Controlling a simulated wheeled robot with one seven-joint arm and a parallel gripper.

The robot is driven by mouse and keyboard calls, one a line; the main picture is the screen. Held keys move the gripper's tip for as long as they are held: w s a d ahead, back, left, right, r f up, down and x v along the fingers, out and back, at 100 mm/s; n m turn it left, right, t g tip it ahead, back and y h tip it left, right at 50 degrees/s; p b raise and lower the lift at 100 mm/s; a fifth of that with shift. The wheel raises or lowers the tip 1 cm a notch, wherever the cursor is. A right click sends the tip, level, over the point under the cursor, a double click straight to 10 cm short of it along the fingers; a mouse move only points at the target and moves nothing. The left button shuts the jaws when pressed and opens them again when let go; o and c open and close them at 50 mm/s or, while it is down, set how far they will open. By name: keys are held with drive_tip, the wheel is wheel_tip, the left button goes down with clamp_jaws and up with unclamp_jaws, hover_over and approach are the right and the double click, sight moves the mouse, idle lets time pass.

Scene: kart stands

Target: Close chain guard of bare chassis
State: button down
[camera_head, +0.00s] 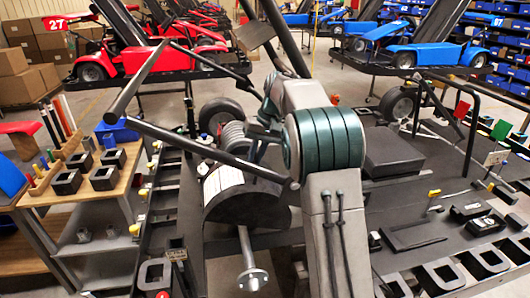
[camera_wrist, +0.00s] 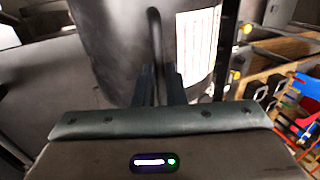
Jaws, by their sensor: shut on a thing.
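The bare chassis (camera_head: 190,147) is a black tube frame in the foreground of the head view. Its chain guard (camera_head: 255,209) is a dark, rounded cover with a white label, left of my arm. In the wrist view the guard (camera_wrist: 112,45) fills the upper middle, its label to the right. A narrow dark upright piece runs down the guard to between my fingers. My gripper (camera_wrist: 160,75) is shut on this piece, which looks like part of the guard. In the head view my arm hides the fingers and part of the guard. Whether the guard sits fully down cannot be told.
A shaft with a round metal flange (camera_head: 252,279) sticks out below the guard. A wooden-topped cart (camera_head: 88,184) with black square parts stands at left. A red kart (camera_head: 150,57) and a blue kart (camera_head: 425,50) stand behind. Loose parts lie on the dark deck at right.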

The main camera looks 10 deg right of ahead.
sight(234, 175)
drive_tip(key=a, duration=0.1)
drive_tip(key=a+f, duration=0.1)
drive_tip(key=a, duration=0.1)
drive_tip(key=a+f+b, duration=0.1)
drive_tip(key=a, duration=0.1)
drive_tip(key=c, duration=2)
unclamp_jaws()
drive_tip(key=shift+a, duration=0.2)
drive_tip(key=o, duration=0.5)
drive_tip(key=shift+a, duration=0.2)
drive_tip(key=shift+c, duration=0.2)
drive_tip(key=shift+o, duration=0.3)
drive_tip(key=shift+d, duration=0.3)
drive_tip(key=v, duration=1.3)
drive_tip(key=shift+r, duration=0.35)
drive_tip(key=shift+d, duration=0.1)
